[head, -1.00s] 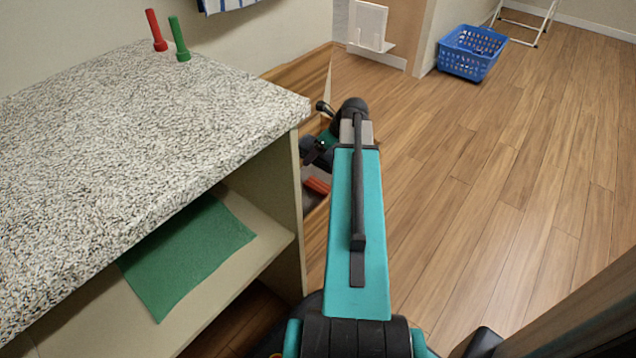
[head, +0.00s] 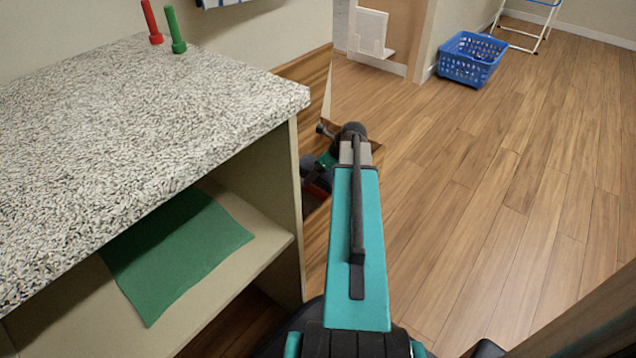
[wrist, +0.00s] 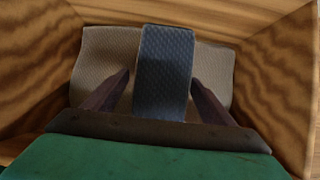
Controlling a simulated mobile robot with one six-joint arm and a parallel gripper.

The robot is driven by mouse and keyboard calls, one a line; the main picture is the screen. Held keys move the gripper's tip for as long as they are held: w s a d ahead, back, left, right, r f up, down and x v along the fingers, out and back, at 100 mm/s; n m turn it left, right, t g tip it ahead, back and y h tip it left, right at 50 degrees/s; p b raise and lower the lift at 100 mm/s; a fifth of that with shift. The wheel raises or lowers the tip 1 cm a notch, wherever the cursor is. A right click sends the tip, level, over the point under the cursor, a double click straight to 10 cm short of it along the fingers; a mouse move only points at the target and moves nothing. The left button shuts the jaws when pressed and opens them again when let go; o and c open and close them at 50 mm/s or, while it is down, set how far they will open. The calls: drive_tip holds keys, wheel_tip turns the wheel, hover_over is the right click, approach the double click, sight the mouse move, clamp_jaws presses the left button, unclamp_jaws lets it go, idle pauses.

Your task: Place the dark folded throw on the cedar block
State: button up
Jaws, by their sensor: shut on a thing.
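In the wrist view, a dark blue-grey folded throw (wrist: 165,72) with a woven texture stands between the two fingers of my gripper (wrist: 160,80). My gripper is shut on it, though a narrow gap shows beside the left finger. A grey-beige textured cloth (wrist: 105,65) lies behind the throw. Wood-grained walls (wrist: 285,70) enclose this space on the left, right and far side. I cannot tell whether any of this wood is the cedar block. In the head view, my gripper is beyond the shelf's right end, low down and mostly hidden by my arm; the throw cannot be made out.
A speckled-top shelf unit (head: 150,120) stands on the left, close to my arm. Red (head: 151,22) and green (head: 175,30) pegs stand on top. A blue basket (head: 471,60) sits far off; the right floor is open.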

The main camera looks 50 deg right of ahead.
drive_tip(key=shift+f+b, duration=1.1)
drive_tip(key=shift+f, duration=1.2)
drive_tip(key=shift+f, duration=0.15)
drive_tip(key=o, duration=1.4)
drive_tip(key=p+v, duration=0.5)
drive_tip(key=v, duration=0.7)
